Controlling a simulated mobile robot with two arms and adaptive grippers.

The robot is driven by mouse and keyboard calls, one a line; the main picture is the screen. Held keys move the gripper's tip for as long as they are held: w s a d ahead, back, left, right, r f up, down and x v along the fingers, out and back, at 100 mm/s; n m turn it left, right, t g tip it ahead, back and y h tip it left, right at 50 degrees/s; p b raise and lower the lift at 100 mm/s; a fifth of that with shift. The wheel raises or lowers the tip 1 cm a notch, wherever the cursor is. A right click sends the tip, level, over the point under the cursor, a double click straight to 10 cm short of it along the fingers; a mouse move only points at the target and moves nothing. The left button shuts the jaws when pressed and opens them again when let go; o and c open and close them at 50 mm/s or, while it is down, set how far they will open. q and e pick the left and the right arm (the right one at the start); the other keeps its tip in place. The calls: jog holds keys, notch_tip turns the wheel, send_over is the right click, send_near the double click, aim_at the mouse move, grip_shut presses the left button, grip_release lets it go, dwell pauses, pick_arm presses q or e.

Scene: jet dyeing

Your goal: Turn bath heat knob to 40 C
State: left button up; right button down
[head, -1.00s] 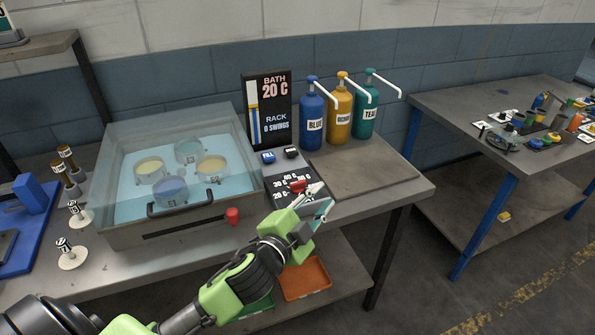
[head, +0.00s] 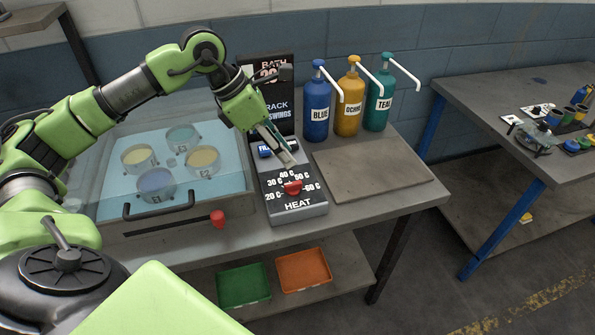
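The red bath heat knob (head: 293,187) sits on the dark sloped HEAT panel (head: 297,206), with marks from 20 C to 60 C around it. I cannot tell which mark it points at. My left gripper (head: 288,158) reaches down from the upper left, its fingertips above and behind the knob near the 40 C mark, apparently apart from the knob. Its fingers look close together, but I cannot tell whether they are shut. The bath display (head: 281,112) is partly hidden by the gripper; part of its temperature reading shows. My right gripper is out of view.
The clear-walled bath (head: 215,215) with several round dishes stands left of the panel. Blue (head: 317,115), ochre (head: 348,117) and teal (head: 378,110) pump bottles stand behind a bare board (head: 372,172). Green (head: 243,285) and orange (head: 304,271) trays lie on the shelf below.

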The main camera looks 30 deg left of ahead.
aim_at(292, 183)
pick_arm(q)
jog(key=shift+y, duration=0.6)
jog(key=w+f+p, duration=0.1)
jog(key=f, duration=0.2)
jog(key=w+f+p, duration=0.1)
jog(key=f, duration=0.3)
jog(key=w+f+p, duration=0.1)
jog(key=f, duration=0.3)
jog(key=shift+a+f+p, duration=0.1)
jog(key=shift+a+p, duration=0.2)
jog(key=shift+a, duration=0.05)
jog(key=shift+w+d+f, duration=0.1)
jog(key=shift+w+f, duration=0.1)
jog(key=shift+f, duration=0.35)
grip_shut()
